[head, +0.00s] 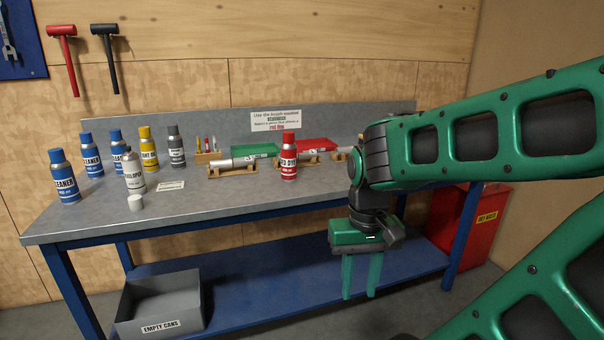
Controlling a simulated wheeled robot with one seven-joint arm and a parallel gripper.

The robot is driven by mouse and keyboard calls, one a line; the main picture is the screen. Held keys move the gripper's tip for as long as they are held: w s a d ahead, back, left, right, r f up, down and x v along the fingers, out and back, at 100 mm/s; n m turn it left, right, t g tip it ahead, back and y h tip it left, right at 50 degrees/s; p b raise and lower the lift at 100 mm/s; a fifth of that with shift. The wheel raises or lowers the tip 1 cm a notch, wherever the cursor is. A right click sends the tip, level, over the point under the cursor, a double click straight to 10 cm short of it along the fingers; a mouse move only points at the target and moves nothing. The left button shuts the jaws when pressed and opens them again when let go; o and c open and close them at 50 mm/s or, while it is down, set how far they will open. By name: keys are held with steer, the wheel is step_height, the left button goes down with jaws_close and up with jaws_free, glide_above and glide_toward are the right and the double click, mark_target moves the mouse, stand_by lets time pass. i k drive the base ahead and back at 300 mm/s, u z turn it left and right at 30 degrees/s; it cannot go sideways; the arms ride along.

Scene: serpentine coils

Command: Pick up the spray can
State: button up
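Several spray cans stand upright on the grey bench top: a red can marked as dye (289,160) at the middle, a white can (134,175) at the left, blue cleaner cans (64,180), (91,157), (117,152), a yellow can (148,152) and a dark grey can (176,150). The task does not say which can is meant. My gripper (359,296) points down in front of the bench's front edge, right of and lower than the red can. Its two green fingers are apart with nothing between them. It touches no can.
The bench (240,200) has a blue lower shelf (270,278). Metal cylinders on wooden stands (232,168), a green tray (254,150) and a red tray (306,145) lie near the red can.

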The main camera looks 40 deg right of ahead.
mark_target(288, 152)
steer(key=k, duration=0.75)
steer(key=z, duration=0.65)
steer(key=i, duration=1.5)
